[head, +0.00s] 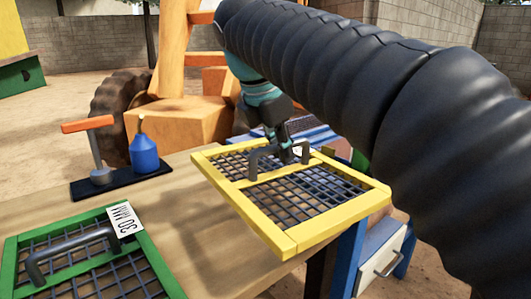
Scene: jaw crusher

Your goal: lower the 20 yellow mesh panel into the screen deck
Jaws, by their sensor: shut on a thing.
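The yellow mesh panel (265,229) has a yellow frame, dark wire mesh and a grey handle on its middle bar. My gripper (284,155) is shut on the handle and holds the panel over the right end of the table, slightly tilted in the picture. The screen deck cannot be clearly made out. Blue framework (347,257) shows beyond the table end, partly hidden behind the panel and my arm.
A green mesh panel (163,262) with a grey handle and a "30 MM" tag lies on the wooden table (190,215). A dark tray (117,182) holds an orange-headed hammer (88,126) and a blue oil can (144,154). An orange machine (185,120) stands behind.

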